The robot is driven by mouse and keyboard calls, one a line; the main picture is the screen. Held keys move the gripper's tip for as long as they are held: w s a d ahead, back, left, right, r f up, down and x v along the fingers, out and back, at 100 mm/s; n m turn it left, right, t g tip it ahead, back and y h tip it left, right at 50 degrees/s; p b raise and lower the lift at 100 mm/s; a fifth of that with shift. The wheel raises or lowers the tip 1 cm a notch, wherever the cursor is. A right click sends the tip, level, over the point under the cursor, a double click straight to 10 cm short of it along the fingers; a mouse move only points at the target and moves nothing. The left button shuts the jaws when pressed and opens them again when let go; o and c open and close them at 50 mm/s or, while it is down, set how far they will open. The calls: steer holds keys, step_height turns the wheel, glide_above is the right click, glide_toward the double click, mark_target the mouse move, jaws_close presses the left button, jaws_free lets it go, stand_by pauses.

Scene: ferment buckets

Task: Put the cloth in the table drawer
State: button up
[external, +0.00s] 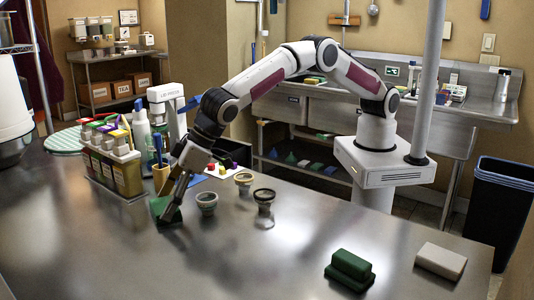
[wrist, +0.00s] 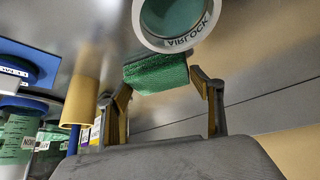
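A green cloth (external: 165,209) lies on the steel table (external: 110,245), right of the front bottles. It shows as a textured green piece (wrist: 156,73) in the wrist view. My gripper (external: 172,204) reaches down over it. In the wrist view my gripper (wrist: 160,88) has its two fingers spread wide, with the cloth between and just beyond the tips. I cannot tell whether the fingers touch it.
A caddy of bottles (external: 113,168) stands close left of my gripper. Small cups (external: 207,203) stand just right, one labelled airlock (wrist: 178,22) in the wrist view. A dark green block (external: 350,269) and a white block (external: 441,260) lie front right. The front middle is clear.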

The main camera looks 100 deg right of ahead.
steer(key=shift+c, duration=0.5)
step_height(320, 180, up, 10)
stand_by(0.5)
stand_by(0.8)
steer(key=s+d+m+h, duration=0.1)
steer(key=s+d, duration=0.5)
steer(key=d, duration=0.9)
steer(key=s+d+f+m+h, duration=0.1)
steer(key=s+d+m, duration=0.2)
steer(key=s+d, duration=0.4)
steer(key=s+d+f+m+h, duration=0.1)
steer(key=s+d, duration=0.6)
steer(key=d, duration=1.7)
steer(key=shift+d+m, duration=0.4)
steer(key=shift+m, duration=0.3)
steer(key=w+d+f+m+h, duration=0.1)
steer(key=w+d+f+m, duration=0.1)
steer(key=w+d+f, duration=0.1)
steer(key=w+d+f+m+g+h, duration=0.1)
steer(key=w+d+f+m, duration=0.1)
steer(key=d+f, duration=0.4)
steer(key=w+d+f+m+g+h, duration=0.1)
steer(key=w+d+f, duration=0.2)
steer(key=d+f, duration=0.2)
steer(key=shift+w+d+f+m, duration=0.1)
steer(key=shift+w+d+m, duration=0.3)
